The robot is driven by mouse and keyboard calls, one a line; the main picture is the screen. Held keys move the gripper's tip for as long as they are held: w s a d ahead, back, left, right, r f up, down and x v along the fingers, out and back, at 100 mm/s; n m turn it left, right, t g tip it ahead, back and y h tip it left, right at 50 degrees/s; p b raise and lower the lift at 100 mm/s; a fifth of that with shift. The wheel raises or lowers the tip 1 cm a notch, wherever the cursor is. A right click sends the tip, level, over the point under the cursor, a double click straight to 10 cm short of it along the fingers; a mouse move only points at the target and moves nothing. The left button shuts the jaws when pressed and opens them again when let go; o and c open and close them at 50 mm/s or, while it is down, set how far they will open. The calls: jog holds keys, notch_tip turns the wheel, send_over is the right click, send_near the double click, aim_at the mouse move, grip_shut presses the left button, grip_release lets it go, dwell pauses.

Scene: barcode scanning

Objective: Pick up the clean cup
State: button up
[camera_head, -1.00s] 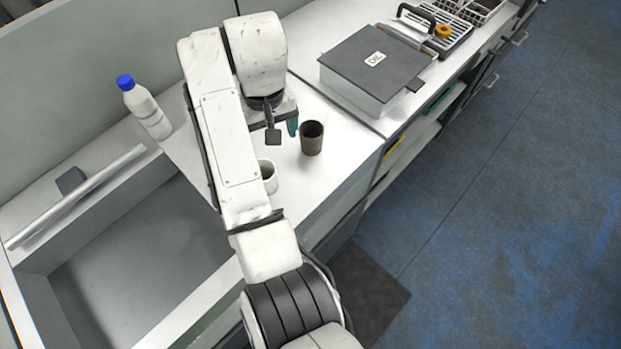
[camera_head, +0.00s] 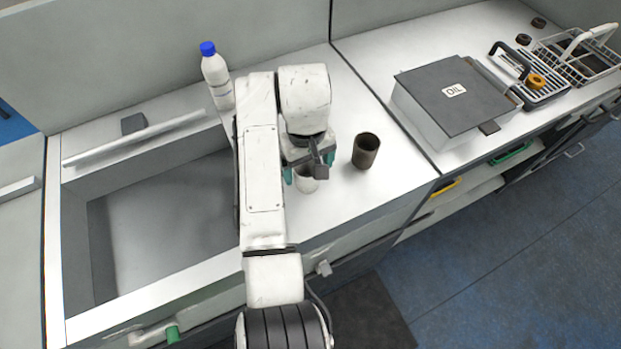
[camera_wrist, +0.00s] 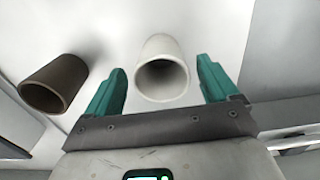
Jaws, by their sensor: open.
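A clean white cup (camera_head: 307,184) stands upright on the white counter, partly hidden by my gripper in the head view. In the wrist view the white cup (camera_wrist: 162,70) lies between and just ahead of the two green fingers. My gripper (camera_head: 301,176) is open and points down over the cup; in the wrist view its fingers (camera_wrist: 160,84) are apart, one on each side of the cup, with gaps showing. A brown, dirty-looking cup (camera_head: 366,152) stands to the right of the white cup, and it shows at the left in the wrist view (camera_wrist: 53,85).
A sink (camera_head: 160,225) is left of my arm, with a white bottle with a blue cap (camera_head: 217,80) behind it. A fryer box marked OIL (camera_head: 455,95) stands right of the brown cup. A wire basket (camera_head: 580,60) is farther right. The counter's front right is clear.

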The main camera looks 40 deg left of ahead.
aim_at(307, 176)
jog(key=shift+s+f, duration=0.15)
jog(key=shift+f, duration=1.6)
jog(key=shift+c, duration=0.3)
jog(key=c, duration=1)
jog(key=shift+r, duration=0.1)
